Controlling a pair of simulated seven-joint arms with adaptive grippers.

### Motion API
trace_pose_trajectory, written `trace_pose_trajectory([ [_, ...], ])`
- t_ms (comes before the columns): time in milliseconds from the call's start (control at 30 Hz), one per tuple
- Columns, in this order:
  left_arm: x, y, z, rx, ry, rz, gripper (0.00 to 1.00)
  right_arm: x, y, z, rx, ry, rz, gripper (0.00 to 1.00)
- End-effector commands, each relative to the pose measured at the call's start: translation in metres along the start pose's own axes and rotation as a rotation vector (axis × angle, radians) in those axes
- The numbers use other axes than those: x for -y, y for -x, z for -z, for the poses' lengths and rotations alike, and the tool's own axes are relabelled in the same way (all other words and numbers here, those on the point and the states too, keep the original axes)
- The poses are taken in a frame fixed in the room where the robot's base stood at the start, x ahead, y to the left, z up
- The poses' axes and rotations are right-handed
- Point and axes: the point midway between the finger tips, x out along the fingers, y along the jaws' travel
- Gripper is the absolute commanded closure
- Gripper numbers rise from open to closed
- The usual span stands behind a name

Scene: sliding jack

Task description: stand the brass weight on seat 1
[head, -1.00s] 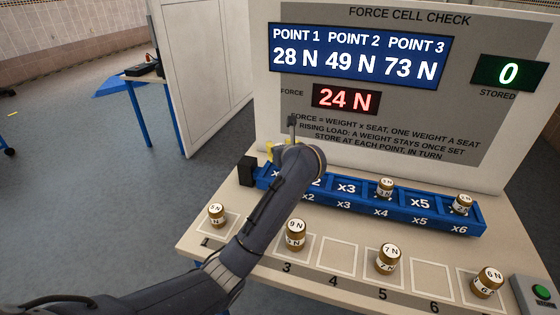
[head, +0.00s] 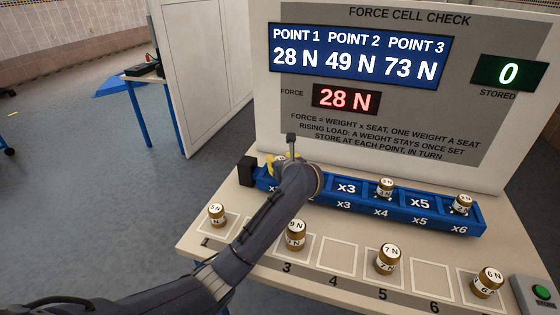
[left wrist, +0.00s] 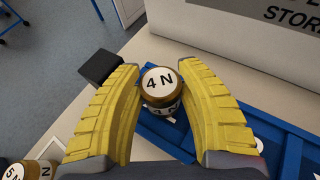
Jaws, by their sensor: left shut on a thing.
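The brass weight marked 4 N (left wrist: 161,86) stands upright between the yellow fingers of my left gripper (left wrist: 160,100) in the left wrist view. The gripper is shut on it. It is at the left end of the blue rail (head: 328,200), by the black end block (head: 247,171), where seat 1 is. Its base is hidden in the wrist view. In the head view my left arm hides most of the gripper and seats 1 and 2. The red force display (head: 346,98) reads 28 N. My right gripper is not in view.
Brass weights stand on the rail at x4 (head: 385,188) and x6 (head: 462,204). The 5 N (head: 217,214), 9 N (head: 295,235), 7 N (head: 388,258) and 6 N (head: 488,283) weights stand in front. A green button (head: 541,291) is at right. Stored (head: 510,73) reads 0.

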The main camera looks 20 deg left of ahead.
Motion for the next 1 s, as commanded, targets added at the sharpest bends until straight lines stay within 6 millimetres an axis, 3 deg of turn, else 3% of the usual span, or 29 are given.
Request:
trace_pose_trajectory([
  [67, 0.0, -0.001, 0.001, 0.001, 0.0, 0.0, 1.0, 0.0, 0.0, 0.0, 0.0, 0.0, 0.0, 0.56],
  [100, 0.0, -0.001, 0.002, -0.001, -0.001, 0.0, 0.57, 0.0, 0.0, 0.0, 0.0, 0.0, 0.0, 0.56],
  [267, 0.0, -0.001, 0.002, -0.001, -0.001, 0.0, 0.39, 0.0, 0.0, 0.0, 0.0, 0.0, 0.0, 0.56],
  [667, 0.001, 0.007, 0.0, -0.002, 0.001, 0.002, 0.39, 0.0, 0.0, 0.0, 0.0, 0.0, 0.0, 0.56],
  [1000, 0.002, 0.064, 0.0, -0.003, 0.004, 0.004, 0.39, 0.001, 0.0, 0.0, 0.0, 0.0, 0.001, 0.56],
])
